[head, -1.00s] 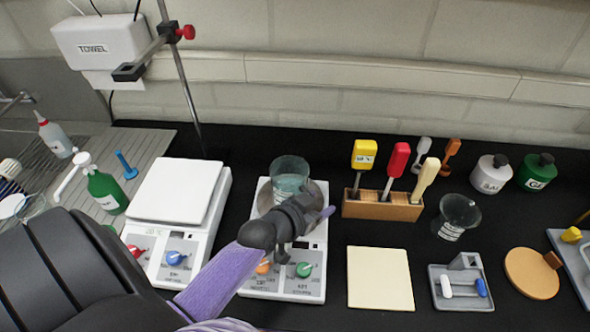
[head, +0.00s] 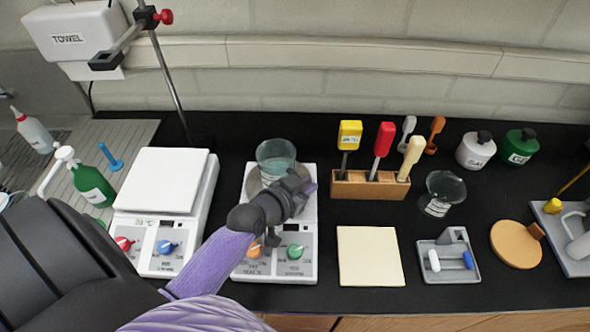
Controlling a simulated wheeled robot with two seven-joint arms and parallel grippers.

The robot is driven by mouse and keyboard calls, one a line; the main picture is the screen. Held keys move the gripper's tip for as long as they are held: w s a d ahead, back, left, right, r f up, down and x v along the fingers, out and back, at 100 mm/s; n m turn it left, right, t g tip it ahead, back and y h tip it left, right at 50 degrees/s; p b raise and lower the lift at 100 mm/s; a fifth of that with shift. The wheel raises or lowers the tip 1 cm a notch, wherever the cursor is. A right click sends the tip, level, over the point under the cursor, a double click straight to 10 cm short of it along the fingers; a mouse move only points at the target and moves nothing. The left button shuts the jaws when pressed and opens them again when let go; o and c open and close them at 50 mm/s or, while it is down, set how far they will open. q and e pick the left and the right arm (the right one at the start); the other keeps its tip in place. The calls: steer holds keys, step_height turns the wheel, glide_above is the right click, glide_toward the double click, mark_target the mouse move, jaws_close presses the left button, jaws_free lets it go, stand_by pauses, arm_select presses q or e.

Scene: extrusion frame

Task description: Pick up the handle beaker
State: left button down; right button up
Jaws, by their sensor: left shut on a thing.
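The handle beaker (head: 276,157) is clear glass with pale bluish contents. It stands upright in the head view at the round plate of the middle white hotplate (head: 306,210). My left gripper (head: 295,186) comes in from the lower left and is shut at the beaker's near right side. The gripper hides the handle and the lower part of the beaker, so I cannot tell whether its base touches the plate. My right gripper is out of view.
Another white device (head: 168,180) stands close on the left. A wooden rack (head: 350,186) with coloured-handled tools and a glass vessel (head: 443,188) are on the right. A cream pad (head: 370,256) and a grey tray (head: 448,262) lie in front.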

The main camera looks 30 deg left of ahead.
arm_select(q)
step_height(320, 180, up, 10)
steer(key=p, duration=0.3)
stand_by(0.4)
steer(key=c, duration=1.2)
jaws_free()
steer(key=shift+c, duration=0.2)
jaws_close()
